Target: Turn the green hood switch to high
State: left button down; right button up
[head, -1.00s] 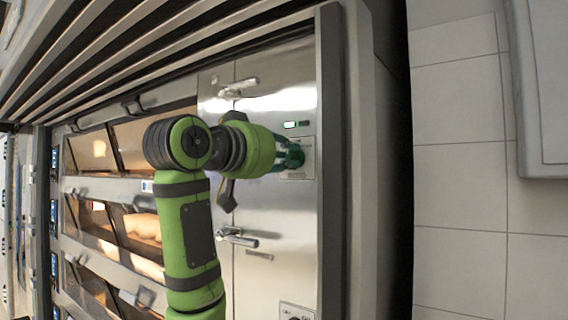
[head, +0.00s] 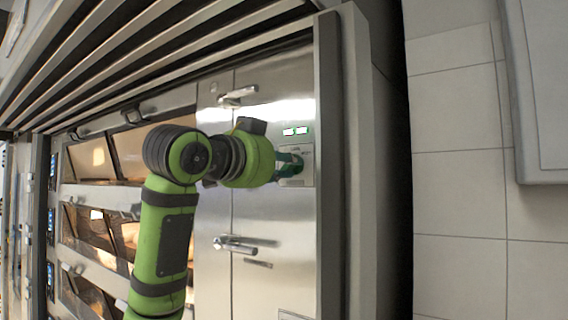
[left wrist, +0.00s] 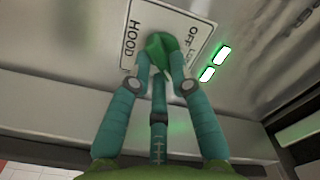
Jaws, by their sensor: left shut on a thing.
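The green hood switch (left wrist: 160,46) is a knob on a white label plate (left wrist: 190,18) marked HOOD, with OFF and part of another word readable. My left gripper (left wrist: 161,66) is shut on the knob, its teal fingers around it; they hide much of its shape and where it points. In the head view my left gripper (head: 293,166) is at the plate on the steel panel, and the knob is hidden there by the fingers. My right gripper is out of view.
Steel doors with bar handles (head: 238,96) (head: 235,245) stand close to my left arm. Glass-fronted ovens (head: 95,225) are at the left. A grey post (head: 328,150) edges the panel on the right, with a tiled wall (head: 458,190) beyond.

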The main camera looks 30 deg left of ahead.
pick_arm(q)
jog(key=shift+r, duration=0.15)
dwell(0.4)
jog(key=c, duration=1.1)
grip_release()
jog(key=s, duration=0.4)
jog(key=s+a, duration=0.1)
jog(key=s, duration=0.7)
jog(key=shift+a, duration=0.3)
